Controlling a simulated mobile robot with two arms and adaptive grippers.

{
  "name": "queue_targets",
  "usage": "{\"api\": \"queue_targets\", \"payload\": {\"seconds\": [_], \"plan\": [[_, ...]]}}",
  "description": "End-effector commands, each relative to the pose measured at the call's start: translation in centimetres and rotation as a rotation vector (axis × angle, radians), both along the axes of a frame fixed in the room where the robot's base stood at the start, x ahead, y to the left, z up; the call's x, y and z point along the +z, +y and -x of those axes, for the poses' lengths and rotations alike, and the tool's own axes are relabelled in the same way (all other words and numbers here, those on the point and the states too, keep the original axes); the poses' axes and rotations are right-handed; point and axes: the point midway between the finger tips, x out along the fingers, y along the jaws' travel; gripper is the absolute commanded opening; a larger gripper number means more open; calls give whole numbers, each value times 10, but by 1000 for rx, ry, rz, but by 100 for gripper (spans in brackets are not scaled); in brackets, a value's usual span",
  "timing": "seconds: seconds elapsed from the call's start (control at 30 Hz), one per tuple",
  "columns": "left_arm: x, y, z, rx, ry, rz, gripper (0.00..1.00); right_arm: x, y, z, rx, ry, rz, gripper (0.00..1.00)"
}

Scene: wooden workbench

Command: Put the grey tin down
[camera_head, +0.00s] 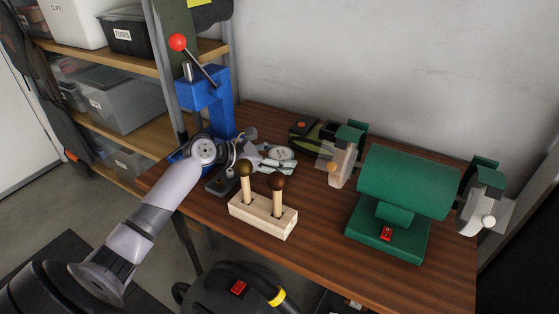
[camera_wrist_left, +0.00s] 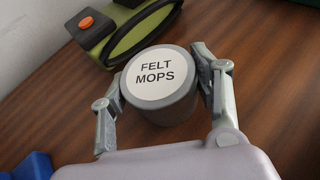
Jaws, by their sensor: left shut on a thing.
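The grey tin (camera_wrist_left: 162,112) has a white lid label reading "FELT MOPS". In the left wrist view it sits between the two fingers of my left gripper (camera_wrist_left: 163,97), which is shut on it. The tin is over the wooden bench top; I cannot tell whether its base touches the wood. My right gripper is not in view.
A wooden block with two handled tools (camera_head: 262,216) stands at the front. A green bench grinder (camera_head: 407,183) fills the right side. A blue press (camera_head: 208,103) stands at the left rear. A green belted tool with an orange button (camera_wrist_left: 118,30) lies just behind the tin.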

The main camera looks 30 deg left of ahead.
Motion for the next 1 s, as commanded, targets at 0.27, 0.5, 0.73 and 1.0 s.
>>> {"api": "queue_targets", "payload": {"seconds": [0.27,0.5,0.73,1.0], "plan": [[-1,0,0,0,-2,0,28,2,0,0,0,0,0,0],[-2,0,0,0,-1,0,66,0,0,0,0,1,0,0],[-2,0,0,0,-1,0,78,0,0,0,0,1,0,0],[-2,0,0,0,-1,0,78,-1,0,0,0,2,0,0]]}}
